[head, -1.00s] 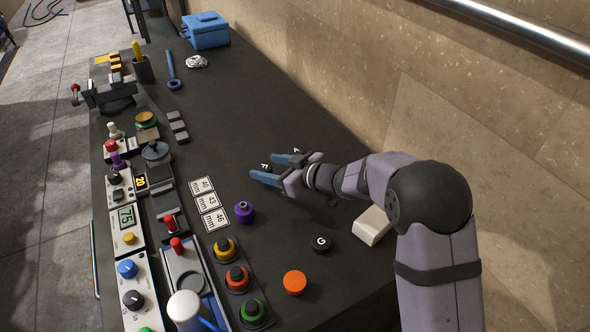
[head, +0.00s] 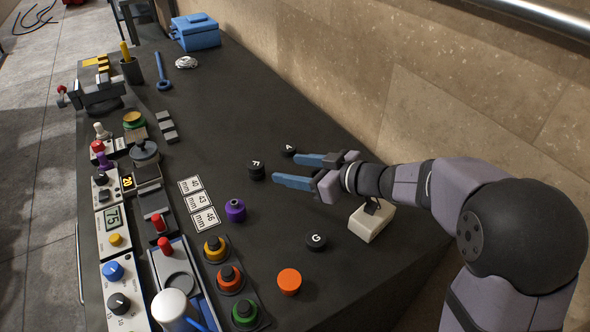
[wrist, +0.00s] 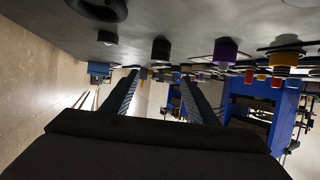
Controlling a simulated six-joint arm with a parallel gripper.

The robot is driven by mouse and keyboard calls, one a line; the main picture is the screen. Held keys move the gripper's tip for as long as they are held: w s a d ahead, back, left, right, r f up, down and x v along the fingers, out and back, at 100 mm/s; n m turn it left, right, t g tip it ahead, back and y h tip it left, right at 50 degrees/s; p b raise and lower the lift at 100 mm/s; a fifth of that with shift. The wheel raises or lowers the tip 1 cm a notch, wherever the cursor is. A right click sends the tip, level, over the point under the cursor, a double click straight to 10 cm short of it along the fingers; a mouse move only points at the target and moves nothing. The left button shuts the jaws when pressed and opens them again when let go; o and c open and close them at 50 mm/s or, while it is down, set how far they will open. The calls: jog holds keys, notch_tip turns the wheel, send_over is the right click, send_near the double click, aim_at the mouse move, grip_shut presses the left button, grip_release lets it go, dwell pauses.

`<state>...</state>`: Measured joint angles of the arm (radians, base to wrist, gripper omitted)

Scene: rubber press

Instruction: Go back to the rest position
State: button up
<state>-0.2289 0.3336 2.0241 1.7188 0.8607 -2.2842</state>
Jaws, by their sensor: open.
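My gripper (head: 300,172) shows in the head view with its two blue fingers apart and nothing between them. It is over the right part of the dark bench top, just right of the black piece marked F (head: 256,170). Another small black piece (head: 289,150) lies just behind the fingers. In the wrist view the two fingers (wrist: 158,95) stand well apart, with an empty gap between them. The wrist picture shows the bench along its top, upside down.
A white block (head: 370,223) stands below my wrist, near the black piece marked G (head: 316,242). An orange disc (head: 289,281) and a purple knobbed piece (head: 235,210) lie nearby. Control panels (head: 115,240) line the left edge. The stone wall (head: 400,95) rises behind on the right.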

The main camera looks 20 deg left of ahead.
dwell(0.4)
jog(key=s+d+m+g+h+p, duration=0.1)
jog(key=s+d+m+g+p, duration=0.1)
jog(key=s, duration=0.4)
jog(key=s+d+m+g+h+p, duration=0.2)
jog(key=s+d, duration=0.3)
jog(key=s, duration=0.2)
jog(key=s+d+m+g+h+p, duration=0.1)
jog(key=s+d+m+g+p, duration=0.1)
jog(key=s+d, duration=0.2)
jog(key=shift+s+d+f, duration=0.1)
jog(key=shift+s+f, duration=0.05)
jog(key=shift+s, duration=0.7)
jog(key=shift+s+d+f, duration=0.1)
jog(key=shift+s, duration=0.7)
jog(key=s+d+f+m+h+p, duration=0.1)
jog(key=d+f+m+h, duration=0.2)
jog(key=d, duration=0.6)
jog(key=s+d+f+m+h, duration=0.1)
jog(key=d+m+h, duration=0.3)
jog(key=d, duration=0.5)
jog(key=shift+s+d+f+t+h+p, duration=0.25)
jog(key=shift+f+t+h+p, duration=0.1)
jog(key=shift+f+h, duration=0.5)
